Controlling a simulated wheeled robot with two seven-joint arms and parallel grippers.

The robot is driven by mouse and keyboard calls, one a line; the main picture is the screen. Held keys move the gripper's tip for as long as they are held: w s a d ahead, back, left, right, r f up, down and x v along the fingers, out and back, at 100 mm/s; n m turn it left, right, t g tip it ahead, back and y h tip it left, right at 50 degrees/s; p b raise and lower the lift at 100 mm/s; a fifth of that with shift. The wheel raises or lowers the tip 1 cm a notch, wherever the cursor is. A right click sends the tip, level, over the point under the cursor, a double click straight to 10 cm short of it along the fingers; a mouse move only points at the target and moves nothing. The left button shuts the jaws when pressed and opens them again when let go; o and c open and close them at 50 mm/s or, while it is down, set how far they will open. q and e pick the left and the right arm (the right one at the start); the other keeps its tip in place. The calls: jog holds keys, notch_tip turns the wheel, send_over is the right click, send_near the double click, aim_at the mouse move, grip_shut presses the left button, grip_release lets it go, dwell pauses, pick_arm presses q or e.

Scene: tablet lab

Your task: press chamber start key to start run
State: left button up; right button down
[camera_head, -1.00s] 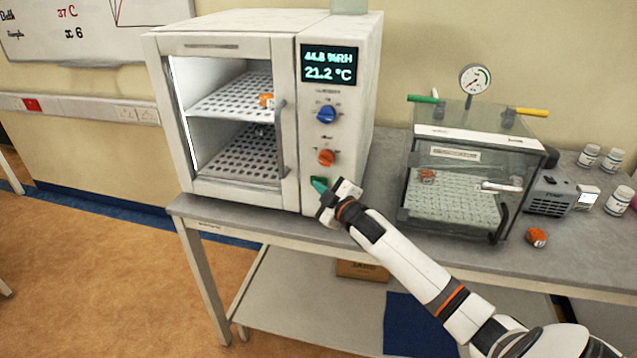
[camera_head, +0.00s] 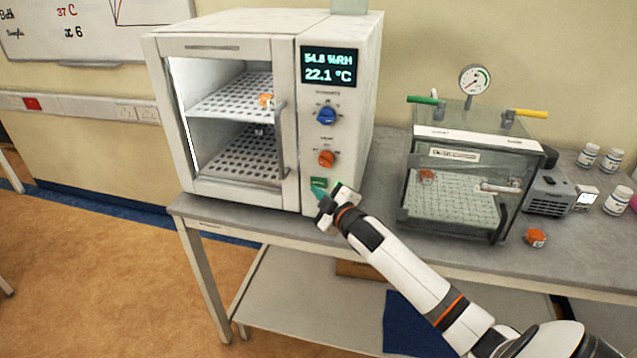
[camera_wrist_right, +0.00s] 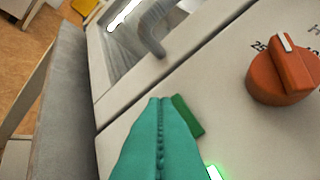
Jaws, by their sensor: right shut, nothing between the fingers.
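The chamber (camera_head: 230,30) stands on the bench with its door closed. Its display (camera_head: 329,67) reads 54.8 %RH and 22.1 °C. The green start key (camera_head: 318,182) is low on the control panel, below the orange knob (camera_head: 327,158). My right gripper (camera_head: 319,192) is shut and empty, its teal fingertips just below the key. In the wrist view the fingertips (camera_wrist_right: 160,101) are beside the green key (camera_wrist_right: 188,116) and seem slightly apart from it. A lit green lamp (camera_wrist_right: 213,172) glows beside the fingers. My left gripper is out of view.
A clear vacuum box (camera_head: 460,195) with a gauge (camera_head: 475,79) stands right of the chamber. An orange-topped piece (camera_head: 536,238) and several white jars (camera_head: 619,200) are farther right. A blue knob (camera_head: 327,115) is above the orange one. Bare bench top lies between chamber and box.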

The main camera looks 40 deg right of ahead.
jog(key=s+a+p, duration=0.1)
jog(key=s+a, duration=0.2)
jog(key=shift+a+p, duration=0.3)
dwell(0.7)
jog(key=s+a+f+m+g, duration=0.1)
jog(key=s+f+g, duration=0.3)
jog(key=f, duration=0.8)
jog(key=s+a+f+m+g, duration=0.15)
jog(key=s+f, duration=0.45)
jog(key=f, duration=0.6)
jog(key=s+f+m+g, duration=0.25)
jog(key=s+f, duration=0.25)
jog(key=f, duration=0.7)
jog(key=s+a+f+g, duration=0.2)
jog(key=s+f, duration=0.4)
jog(key=s, duration=0.6)
jog(key=s+a+f+m+g, duration=0.1)
jog(key=s+a+f+g, duration=0.2)
jog(key=s, duration=0.9)
jog(key=s+a+f+g+y+b, duration=0.1)
jog(key=s+a+f+g, duration=0.2)
jog(key=s+a+f, duration=0.3)
jog(key=s+f, duration=0.4)
jog(key=s, duration=0.1)
jog(key=shift+s+f+m, duration=0.3)
jog(key=shift+s+f, duration=0.1)
